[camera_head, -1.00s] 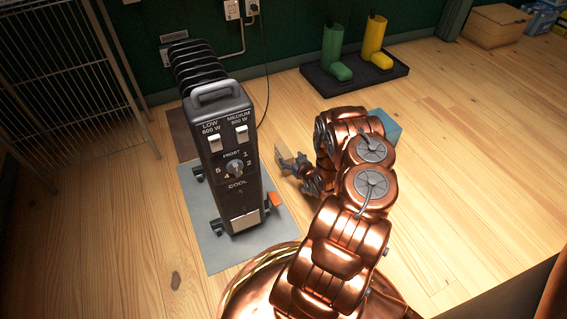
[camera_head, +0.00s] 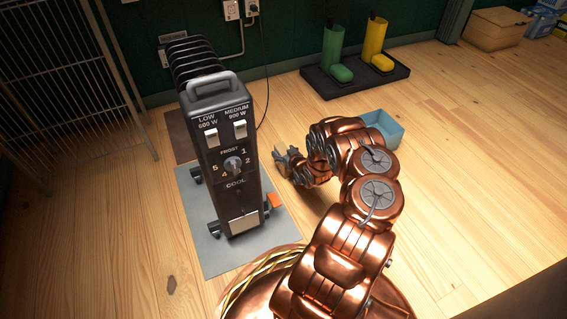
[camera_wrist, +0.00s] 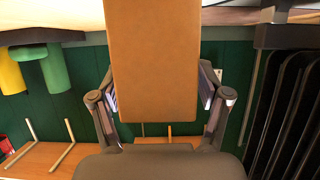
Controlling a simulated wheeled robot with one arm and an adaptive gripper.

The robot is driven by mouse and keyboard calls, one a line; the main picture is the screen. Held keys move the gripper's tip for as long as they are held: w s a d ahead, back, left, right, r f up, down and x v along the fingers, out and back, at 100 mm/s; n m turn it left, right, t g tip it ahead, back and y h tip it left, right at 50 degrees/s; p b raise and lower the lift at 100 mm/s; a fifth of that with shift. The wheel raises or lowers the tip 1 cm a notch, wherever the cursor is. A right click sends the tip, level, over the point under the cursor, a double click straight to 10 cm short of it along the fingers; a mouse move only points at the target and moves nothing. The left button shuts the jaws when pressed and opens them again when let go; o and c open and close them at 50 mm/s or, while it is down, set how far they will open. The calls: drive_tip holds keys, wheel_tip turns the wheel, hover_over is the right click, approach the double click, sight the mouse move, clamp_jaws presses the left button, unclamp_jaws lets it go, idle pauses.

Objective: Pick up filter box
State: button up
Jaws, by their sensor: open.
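The orange-brown box (camera_wrist: 153,60), which I take as the filter box, fills the upper middle of the wrist view. It lies between the two fingers of my gripper (camera_wrist: 158,98), one finger on each side. The fingers are open and close to its side faces. I cannot tell whether they touch it. The wrist picture is upside down. In the head view, my gripper (camera_head: 288,158) is low, just right of the black heater. I cannot clearly make out the box there.
The heater (camera_head: 232,150) stands on a grey mat (camera_head: 205,255), with a small orange patch (camera_head: 275,201) by its foot. A blue bin (camera_head: 392,130) stands behind my arm. Boots on a black tray (camera_head: 318,88) are by the wall. The right floor is clear.

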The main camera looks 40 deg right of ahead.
clamp_jaws()
idle(0.7)
